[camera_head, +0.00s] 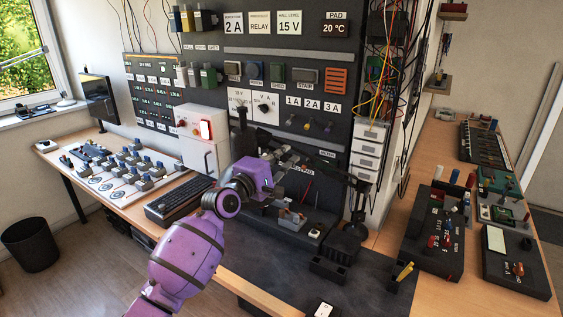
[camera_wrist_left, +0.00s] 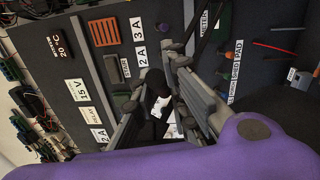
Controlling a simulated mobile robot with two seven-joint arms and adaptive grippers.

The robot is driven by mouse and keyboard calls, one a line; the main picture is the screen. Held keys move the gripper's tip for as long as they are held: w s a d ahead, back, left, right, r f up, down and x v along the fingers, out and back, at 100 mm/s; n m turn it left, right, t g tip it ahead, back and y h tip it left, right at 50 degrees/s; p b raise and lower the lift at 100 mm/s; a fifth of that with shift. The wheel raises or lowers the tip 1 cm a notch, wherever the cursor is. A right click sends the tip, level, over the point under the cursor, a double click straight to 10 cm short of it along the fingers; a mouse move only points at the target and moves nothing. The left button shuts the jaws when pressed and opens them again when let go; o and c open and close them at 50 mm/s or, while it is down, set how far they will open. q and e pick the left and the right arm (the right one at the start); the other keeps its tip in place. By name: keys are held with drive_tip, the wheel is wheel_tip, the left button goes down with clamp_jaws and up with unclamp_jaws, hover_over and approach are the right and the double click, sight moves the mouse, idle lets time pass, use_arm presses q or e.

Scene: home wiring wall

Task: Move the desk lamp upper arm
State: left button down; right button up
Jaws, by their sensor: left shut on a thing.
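The black desk lamp stands on the dark worktop, its base (camera_head: 340,246) at the front right of the panel. Its lower arm (camera_head: 357,208) rises to a joint, and the thin upper arm (camera_head: 336,174) runs left from there to my left gripper (camera_head: 290,160). My purple left arm reaches in front of the panel. In the left wrist view, the fingers of my left gripper (camera_wrist_left: 166,82) are closed around a dark part of the lamp's upper arm (camera_wrist_left: 158,84). The fingers hide the exact contact. My right gripper is not in view.
The wiring panel (camera_head: 330,47) with labels and switches stands close behind the gripper. A keyboard (camera_head: 178,198) and a white cabinet (camera_head: 203,146) are to the left. The worktop (camera_head: 270,262) in front is mostly clear.

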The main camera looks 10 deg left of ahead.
use_arm(q)
drive_tip(key=shift+r, duration=0.3)
drive_tip(key=c, duration=1.7)
unclamp_jaws()
drive_tip(key=shift+f, duration=0.2)
drive_tip(key=shift+a, duration=0.1)
drive_tip(key=shift+s, duration=0.1)
drive_tip(key=v, duration=1.1)
drive_tip(key=shift+s+a, duration=0.15)
drive_tip(key=shift+s, duration=0.2)
drive_tip(key=shift+f, duration=0.1)
